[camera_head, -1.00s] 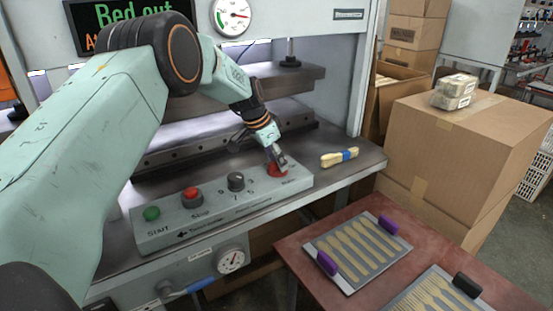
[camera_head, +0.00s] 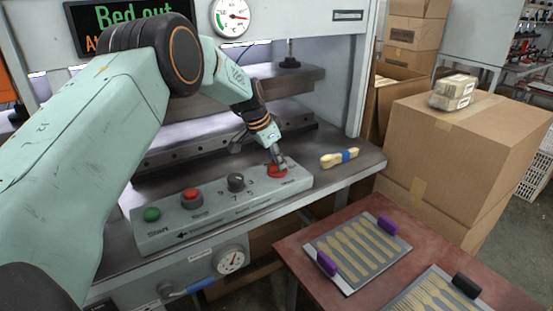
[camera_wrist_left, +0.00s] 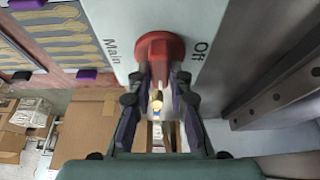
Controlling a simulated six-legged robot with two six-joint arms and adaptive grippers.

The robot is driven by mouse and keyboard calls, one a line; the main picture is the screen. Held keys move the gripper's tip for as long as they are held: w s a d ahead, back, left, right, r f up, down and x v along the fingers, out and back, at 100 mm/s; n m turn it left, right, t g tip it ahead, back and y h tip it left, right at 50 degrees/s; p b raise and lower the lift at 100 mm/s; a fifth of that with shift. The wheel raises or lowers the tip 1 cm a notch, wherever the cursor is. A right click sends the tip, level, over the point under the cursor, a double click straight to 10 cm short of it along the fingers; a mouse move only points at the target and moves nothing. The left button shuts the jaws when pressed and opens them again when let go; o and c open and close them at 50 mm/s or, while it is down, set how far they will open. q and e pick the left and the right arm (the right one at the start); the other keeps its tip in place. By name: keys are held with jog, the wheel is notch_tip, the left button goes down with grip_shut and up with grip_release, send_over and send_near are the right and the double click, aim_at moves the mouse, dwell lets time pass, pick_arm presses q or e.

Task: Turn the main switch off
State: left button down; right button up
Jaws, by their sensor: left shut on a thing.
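The red main switch (camera_head: 277,171) is at the right end of the grey control panel (camera_head: 222,207) in the head view. In the left wrist view the red switch (camera_wrist_left: 160,52) sits between printed words "Main" and "Off". My left gripper (camera_head: 278,160) is at the switch, with its fingers (camera_wrist_left: 158,82) on both sides of the switch's handle, shut on it. The fingers hide part of the handle in the head view. My right gripper is not in view.
The panel also holds a green button (camera_head: 152,214), a red stop button (camera_head: 192,197) and a black knob (camera_head: 236,182). A brush (camera_head: 339,158) lies right of the panel. A tray of wooden spoons (camera_head: 357,250) lies on the red table (camera_head: 300,244).

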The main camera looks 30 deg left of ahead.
pick_arm(q)
jog(key=n+y+p, duration=0.1)
jog(key=n+p, duration=0.1)
jog(key=p, duration=0.1)
jog(key=n+y+p, duration=0.1)
jog(key=n+p, duration=0.1)
jog(key=p, duration=0.1)
jog(key=n+p, duration=0.3)
jog(key=shift+d+r+t+y, duration=0.1)
jog(key=shift+r+t+y, duration=0.2)
jog(key=shift+y, duration=0.1)
jog(key=shift+w+f+n+y+p, duration=0.1)
jog(key=shift+n+y+p, duration=0.2)
jog(key=shift+n+p, duration=0.5)
jog(key=shift+f+n+y, duration=0.1)
jog(key=shift+n+y, duration=0.2)
jog(key=shift+n, duration=0.5)
jog(key=shift+f+n+b, duration=0.1)
jog(key=shift+n+b, duration=0.4)
jog(key=shift+n, duration=0.3)
jog(key=n+g+y+b, duration=0.1)
jog(key=n+b, duration=0.1)
jog(key=shift+w+f+b, duration=0.1)
jog(key=shift+b, duration=0.2)
jog(key=shift+d+n+g+y+b, duration=0.1)
jog(key=shift+n+g+y+b, duration=0.45)
jog(key=shift+n+b, duration=1.2)
jog(key=shift+r+n, duration=0.25)
jog(key=shift+n, duration=0.1)
